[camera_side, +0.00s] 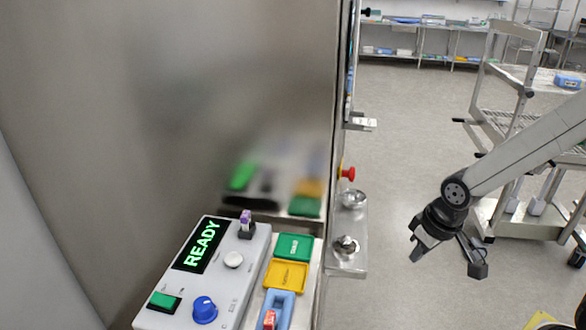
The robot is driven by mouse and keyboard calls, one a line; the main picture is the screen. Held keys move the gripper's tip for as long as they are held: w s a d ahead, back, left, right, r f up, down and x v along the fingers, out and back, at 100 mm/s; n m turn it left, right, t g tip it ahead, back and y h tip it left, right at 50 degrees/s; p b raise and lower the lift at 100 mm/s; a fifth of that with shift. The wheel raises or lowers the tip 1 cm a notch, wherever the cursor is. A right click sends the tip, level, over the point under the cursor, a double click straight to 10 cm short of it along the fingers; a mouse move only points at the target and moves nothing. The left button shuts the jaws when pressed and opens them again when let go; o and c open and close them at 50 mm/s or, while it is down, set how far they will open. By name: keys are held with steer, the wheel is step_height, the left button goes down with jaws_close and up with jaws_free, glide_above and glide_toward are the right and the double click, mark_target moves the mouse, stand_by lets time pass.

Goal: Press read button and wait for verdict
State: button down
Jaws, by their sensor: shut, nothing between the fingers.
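A light grey reader box (222,292) sits at the lower left, beside a metal wall. Its dark display (200,245) shows READY in green letters. A green rectangular button (164,301), a blue knob (205,309) and a pale round button (233,260) are on its top face. The labels are too small to read, so I cannot tell which is the read button. A purple-topped piece (246,222) stands upright at its far end.
Green (294,247) and yellow (286,275) trays and a blue holder (278,306) with a red piece lie right of the box. A metal shelf (347,250) carries small fittings below a red knob (347,173). A wire cart (520,120) stands behind my arm.

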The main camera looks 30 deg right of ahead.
steer(key=w+a+r+t+y, duration=0.1)
steer(key=w+a+r+y, duration=0.15)
steer(key=w+a, duration=0.45)
steer(key=w+a+r+t+y, duration=0.1)
steer(key=w+a+r, duration=0.2)
steer(key=w+a, duration=0.4)
step_height(320, 180, up, 5)
steer(key=n+t+y, duration=0.1)
steer(key=y, duration=0.3)
glide_above(237, 258)
steer(key=shift+f, duration=0.1)
steer(key=shift+f, duration=4.25)
